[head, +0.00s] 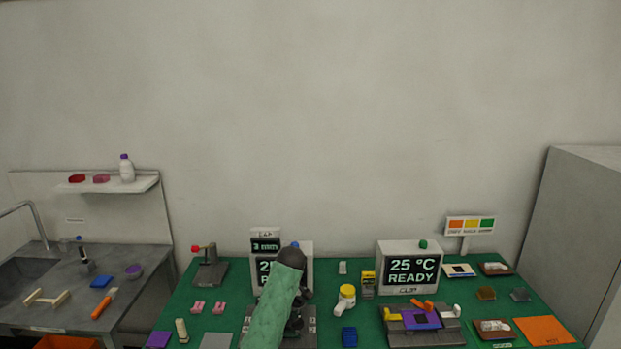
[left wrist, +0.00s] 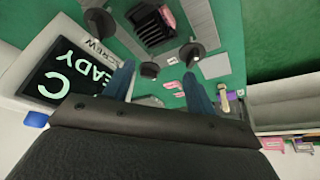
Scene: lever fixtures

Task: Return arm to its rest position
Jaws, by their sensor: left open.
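My left arm rises from the bottom middle of the head view, in front of the left display unit (head: 265,245). Its dark left gripper (head: 291,259) is at the top end, with the fingers hard to make out there. In the left wrist view the left gripper (left wrist: 160,86) has two blue fingers spread apart with nothing held between them. Beyond the fingers are dark knobs (left wrist: 192,53) on a grey fixture and a black slotted block (left wrist: 151,27). The left fixture (head: 308,328) is partly hidden by my arm in the head view. My right gripper is not in view.
A display reading READY (left wrist: 72,78) is close at left in the wrist view. The green table also holds a right display unit (head: 411,268), a fixture with coloured levers (head: 422,318), a blue block (head: 349,337) and a white-and-yellow tool (head: 345,298). Free air lies above the table.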

